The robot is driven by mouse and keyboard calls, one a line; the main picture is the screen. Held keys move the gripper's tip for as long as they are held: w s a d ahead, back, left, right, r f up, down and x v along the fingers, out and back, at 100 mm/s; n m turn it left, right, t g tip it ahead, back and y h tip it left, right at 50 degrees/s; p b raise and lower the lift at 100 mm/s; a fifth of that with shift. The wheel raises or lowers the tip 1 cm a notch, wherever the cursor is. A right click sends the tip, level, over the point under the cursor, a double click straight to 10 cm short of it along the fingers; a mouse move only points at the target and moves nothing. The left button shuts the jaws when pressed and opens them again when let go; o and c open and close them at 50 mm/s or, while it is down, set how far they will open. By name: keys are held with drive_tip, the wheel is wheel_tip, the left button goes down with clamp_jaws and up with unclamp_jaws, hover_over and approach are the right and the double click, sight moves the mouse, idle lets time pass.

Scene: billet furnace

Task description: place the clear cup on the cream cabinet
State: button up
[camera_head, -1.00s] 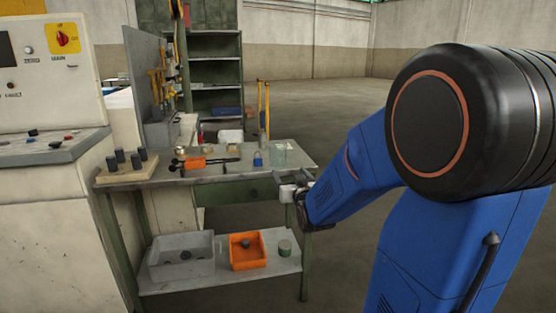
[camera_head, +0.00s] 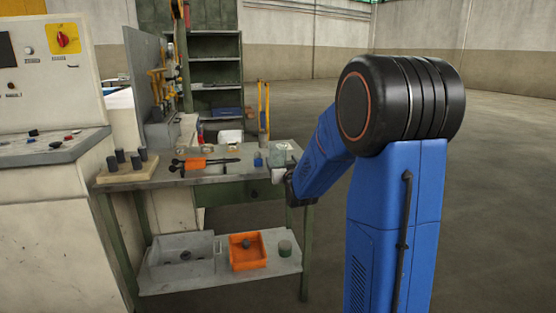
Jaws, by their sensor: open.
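The clear cup (camera_head: 283,150) stands on the right end of the grey workbench top (camera_head: 222,176). My gripper (camera_head: 278,174) is at the bench's right front edge, just in front of and below the cup in the picture. Its pale fingers are open and appear empty. The wrist partly hides the bench corner, and I cannot tell the exact gap to the cup. The cream cabinet (camera_head: 40,208) stands at the left, with a grey sloped control desk and an upright panel on it.
On the bench are a wooden block with dark pegs (camera_head: 127,167), an orange-handled tool (camera_head: 193,163) and a blue padlock (camera_head: 258,159). The floor at right is open.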

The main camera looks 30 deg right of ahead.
sight(278, 156)
drive_tip(key=shift+x, duration=2.55)
drive_tip(key=shift+a, duration=0.15)
drive_tip(key=c, duration=1.2)
